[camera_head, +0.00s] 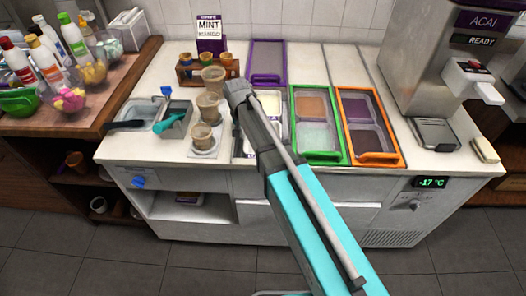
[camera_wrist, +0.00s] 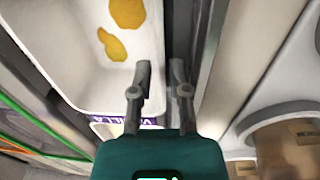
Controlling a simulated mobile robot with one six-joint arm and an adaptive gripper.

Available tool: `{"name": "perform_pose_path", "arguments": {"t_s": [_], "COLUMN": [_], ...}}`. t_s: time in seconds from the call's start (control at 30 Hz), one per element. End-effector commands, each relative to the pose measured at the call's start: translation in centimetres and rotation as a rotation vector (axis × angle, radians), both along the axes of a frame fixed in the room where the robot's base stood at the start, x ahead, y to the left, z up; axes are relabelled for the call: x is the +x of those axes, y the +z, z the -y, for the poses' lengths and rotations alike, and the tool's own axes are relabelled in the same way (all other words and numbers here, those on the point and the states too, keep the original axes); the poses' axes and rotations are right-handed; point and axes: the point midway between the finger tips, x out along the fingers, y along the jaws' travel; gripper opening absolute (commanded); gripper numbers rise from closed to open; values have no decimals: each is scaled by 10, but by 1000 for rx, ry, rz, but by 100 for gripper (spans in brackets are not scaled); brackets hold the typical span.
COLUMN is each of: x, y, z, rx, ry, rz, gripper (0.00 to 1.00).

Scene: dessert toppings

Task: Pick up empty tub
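A white tub (camera_wrist: 80,50) with a "VANILLA" label fills the upper left of the wrist view. Only a few yellow smears lie on its bare inside. In the head view the white tub (camera_head: 270,103) sits in the counter, partly hidden by my arm. My gripper (camera_wrist: 160,65) has its two fingers apart, with a narrow gap between them. The fingers are at the tub's side edge, which shows in the gap; I cannot tell whether they touch it. In the head view my gripper (camera_head: 238,90) is above the tub's left side, its fingertips hard to make out.
Paper cups (camera_head: 208,106) stand close left of my gripper. A green-framed tub (camera_head: 293,122) and an orange-framed tub (camera_head: 343,122) lie to the right. A purple-framed tub (camera_head: 267,79) lies behind. An ACAI machine (camera_head: 430,60) stands at the right. Bare counter shows at the front left.

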Motion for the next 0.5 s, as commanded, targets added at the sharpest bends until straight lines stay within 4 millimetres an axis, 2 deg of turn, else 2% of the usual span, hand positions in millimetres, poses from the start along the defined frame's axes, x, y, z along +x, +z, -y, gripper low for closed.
{"name": "perform_pose_path", "arguments": {"t_s": [0.03, 0.2, 0.5], "x": [0, 0, 0], "y": [-8, -19, -24], "z": [1, 2, 3], "rx": [0, 0, 0], "ry": [0, 0, -1], "rz": [0, 0, 0], "gripper": [23, 23, 23]}}
